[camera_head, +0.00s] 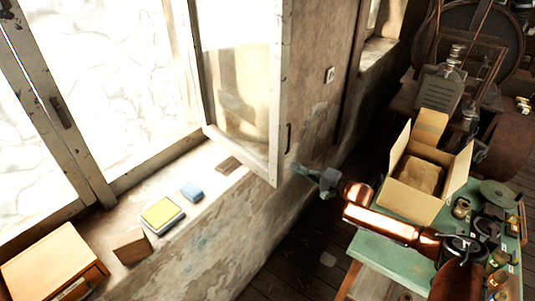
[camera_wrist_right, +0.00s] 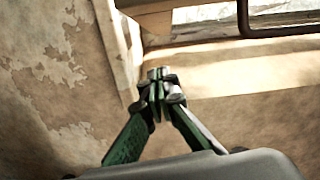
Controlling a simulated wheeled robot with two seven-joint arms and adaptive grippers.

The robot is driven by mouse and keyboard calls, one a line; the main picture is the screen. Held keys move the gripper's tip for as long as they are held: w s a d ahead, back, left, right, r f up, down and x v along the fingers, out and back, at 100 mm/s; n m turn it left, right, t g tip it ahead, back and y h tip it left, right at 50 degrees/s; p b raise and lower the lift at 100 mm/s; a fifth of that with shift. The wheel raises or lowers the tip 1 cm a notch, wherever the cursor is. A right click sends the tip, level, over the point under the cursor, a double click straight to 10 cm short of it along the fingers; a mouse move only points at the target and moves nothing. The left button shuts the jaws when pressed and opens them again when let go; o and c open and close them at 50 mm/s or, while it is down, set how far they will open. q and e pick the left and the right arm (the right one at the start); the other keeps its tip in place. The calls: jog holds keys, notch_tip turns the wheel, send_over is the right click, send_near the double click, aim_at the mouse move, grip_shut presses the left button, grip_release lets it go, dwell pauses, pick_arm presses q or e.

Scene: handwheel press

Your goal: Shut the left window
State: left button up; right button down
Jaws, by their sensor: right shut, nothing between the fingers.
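The window on the left has a white, worn frame. One sash (camera_head: 280,90) stands swung open into the room, with a dark handle (camera_head: 289,137) on its edge. The other sash (camera_head: 22,65) at far left looks closed. My right gripper (camera_head: 297,169) is shut and empty, just right of the open sash's lower corner; I cannot tell whether it touches. My left gripper is out of view.
The sill holds a yellow pad (camera_head: 161,214), a blue block (camera_head: 192,193) and a wooden box (camera_head: 55,265). An open cardboard box (camera_head: 410,205) and small items crowd the green table (camera_head: 385,250) at right. Bare floor (camera_head: 300,260) lies between.

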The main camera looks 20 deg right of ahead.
aim_at(267, 157)
notch_tip(267, 157, up, 4)
jog(key=shift+m+y, duration=0.5)
jog(key=w+a+p, duration=0.1)
jog(key=a, duration=0.2)
jog(key=w+a+p, duration=0.1)
jog(key=w+a, duration=0.1)
jog(key=a, duration=0.2)
jog(key=w+a+p, duration=0.2)
jog(key=a, duration=0.1)
jog(key=shift+a, duration=0.35)
jog(key=shift+s+r, duration=0.1)
jog(key=shift+s, duration=0.05)
